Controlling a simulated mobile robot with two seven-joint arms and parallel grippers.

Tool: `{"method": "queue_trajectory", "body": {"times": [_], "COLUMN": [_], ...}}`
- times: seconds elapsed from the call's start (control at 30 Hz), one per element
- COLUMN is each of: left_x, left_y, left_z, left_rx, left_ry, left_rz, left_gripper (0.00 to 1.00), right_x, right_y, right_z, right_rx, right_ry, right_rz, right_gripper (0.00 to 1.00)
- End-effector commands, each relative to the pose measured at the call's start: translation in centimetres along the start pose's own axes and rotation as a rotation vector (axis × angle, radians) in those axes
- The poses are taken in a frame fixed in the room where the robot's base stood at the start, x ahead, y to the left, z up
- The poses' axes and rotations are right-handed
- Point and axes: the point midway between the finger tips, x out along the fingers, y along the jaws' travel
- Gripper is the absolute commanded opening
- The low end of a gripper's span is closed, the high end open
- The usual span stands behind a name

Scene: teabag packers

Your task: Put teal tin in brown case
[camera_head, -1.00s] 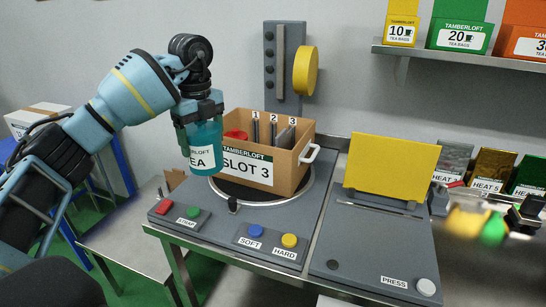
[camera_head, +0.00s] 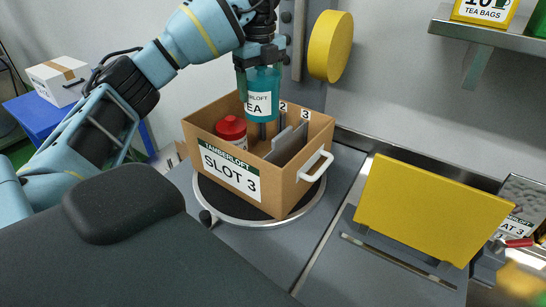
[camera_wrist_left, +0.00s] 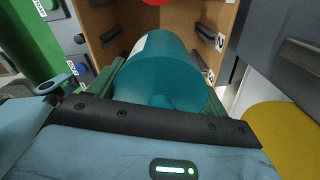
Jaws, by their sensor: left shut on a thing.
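The teal tin (camera_head: 262,98) is upright in my left gripper (camera_head: 260,58), which is shut around its upper part. The brown case (camera_head: 226,160), labelled SLOT 3, stands open below. The tin overlaps the case's far side and dividers in the head view; I cannot tell whether its bottom is below the rim. In the left wrist view the teal tin (camera_wrist_left: 160,70) lies between the fingers, with the brown case (camera_wrist_left: 115,25) beyond it. A red-lidded tin (camera_head: 231,128) stands inside at the left. Divider label 1 is hidden; 2 and 3 show. My right gripper is not in view.
The case sits on a round turntable (camera_head: 262,221). A yellow disc (camera_head: 330,46) on a post stands behind it. A yellow panel (camera_head: 432,210) rises at the right. A white handle (camera_head: 316,165) sticks out from the case's right side.

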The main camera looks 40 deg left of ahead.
Motion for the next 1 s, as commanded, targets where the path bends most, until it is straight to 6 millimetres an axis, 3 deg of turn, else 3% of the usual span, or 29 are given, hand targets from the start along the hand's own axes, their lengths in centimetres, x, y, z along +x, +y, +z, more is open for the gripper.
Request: {"method": "queue_trajectory", "body": {"times": [0.27, 0.7, 0.83, 1.0], "left_x": [0.6, 10.5, 12.5, 13.3], "left_y": [0.0, 0.0, 0.1, 0.0], "left_z": [0.0, -0.1, -0.1, 0.0], "left_rx": [0.001, 0.001, 0.001, -0.001], "left_ry": [0.001, 0.004, 0.002, -0.001], "left_rz": [0.003, 0.012, 0.008, -0.001], "left_gripper": [0.53, 0.53, 0.53, 0.53], "right_x": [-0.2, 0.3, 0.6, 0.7], "right_y": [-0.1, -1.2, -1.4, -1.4], "right_z": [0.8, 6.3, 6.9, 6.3], "right_rx": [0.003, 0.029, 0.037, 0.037], "right_ry": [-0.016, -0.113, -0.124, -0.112], "right_rz": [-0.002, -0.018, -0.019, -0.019], "right_gripper": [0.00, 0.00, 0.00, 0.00]}}
